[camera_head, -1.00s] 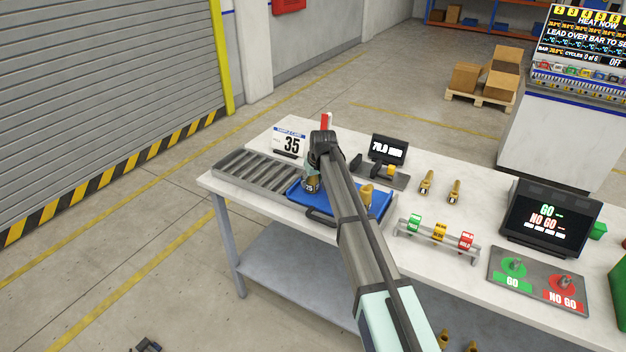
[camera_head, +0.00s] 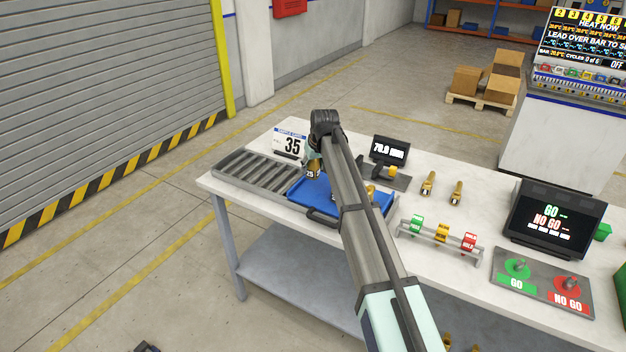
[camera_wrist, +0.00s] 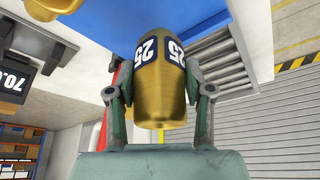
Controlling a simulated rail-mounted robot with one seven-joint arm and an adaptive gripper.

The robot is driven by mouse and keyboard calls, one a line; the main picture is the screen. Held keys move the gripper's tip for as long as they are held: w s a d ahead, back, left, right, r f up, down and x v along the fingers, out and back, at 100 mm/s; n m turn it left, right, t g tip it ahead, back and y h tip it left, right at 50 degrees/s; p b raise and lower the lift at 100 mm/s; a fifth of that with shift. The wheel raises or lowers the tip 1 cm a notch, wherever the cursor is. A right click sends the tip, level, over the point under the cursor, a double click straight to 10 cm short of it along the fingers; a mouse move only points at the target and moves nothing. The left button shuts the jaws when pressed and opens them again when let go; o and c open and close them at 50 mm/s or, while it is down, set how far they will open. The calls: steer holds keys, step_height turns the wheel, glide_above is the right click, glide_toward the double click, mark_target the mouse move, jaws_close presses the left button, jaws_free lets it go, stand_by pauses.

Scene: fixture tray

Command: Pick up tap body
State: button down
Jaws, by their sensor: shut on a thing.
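My gripper (camera_wrist: 159,100) is shut on a brass tap body (camera_wrist: 160,110) in the wrist view. The tap body has a dark band with "25" printed on it in white. In the head view the held tap body (camera_head: 313,173) shows small beside my arm, above the left part of the blue tray (camera_head: 316,196). My fingers are mostly hidden by my own arm there. Another brass piece (camera_head: 371,192) stands at the right side of the tray, partly behind my arm. It also shows at the top left of the wrist view (camera_wrist: 55,8).
A display (camera_head: 390,150) reading 70.0 and two brass pieces (camera_head: 428,183) stand right of my arm. A tag rail (camera_head: 440,238) and GO/NO GO plate (camera_head: 543,278) lie further right.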

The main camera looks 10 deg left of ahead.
step_height(320, 180, up, 14)
steer(key=b, duration=0.3)
steer(key=shift+f, duration=0.1)
stand_by(0.5)
